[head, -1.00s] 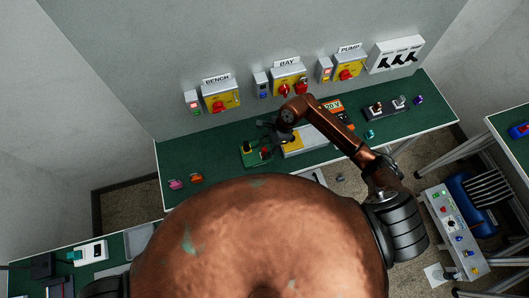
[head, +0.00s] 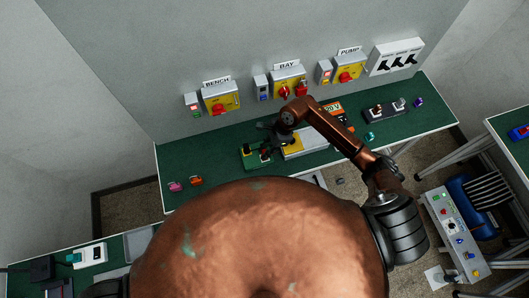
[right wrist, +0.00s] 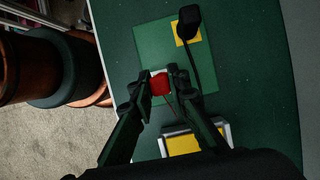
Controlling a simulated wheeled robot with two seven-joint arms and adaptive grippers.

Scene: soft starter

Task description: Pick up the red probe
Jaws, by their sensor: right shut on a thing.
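The red probe (right wrist: 160,83) is a small red block between the fingers of my right gripper (right wrist: 157,90) in the right wrist view. The fingers are shut on it, over the edge of a green board (right wrist: 150,45). In the head view the red probe (head: 265,157) shows small, just below my right gripper (head: 270,146), and is partly covered. I cannot tell whether it touches the board. A black probe (right wrist: 188,22) with a dark lead stands on a yellow pad on the same board. My left gripper is not in view.
A grey-edged meter with a yellow face (head: 293,146) lies right beside the gripper. An orange device reading 20 V (head: 333,107) stands behind it. Pink (head: 175,186) and orange (head: 196,181) pieces lie at the bench's left. Switch boxes line the wall.

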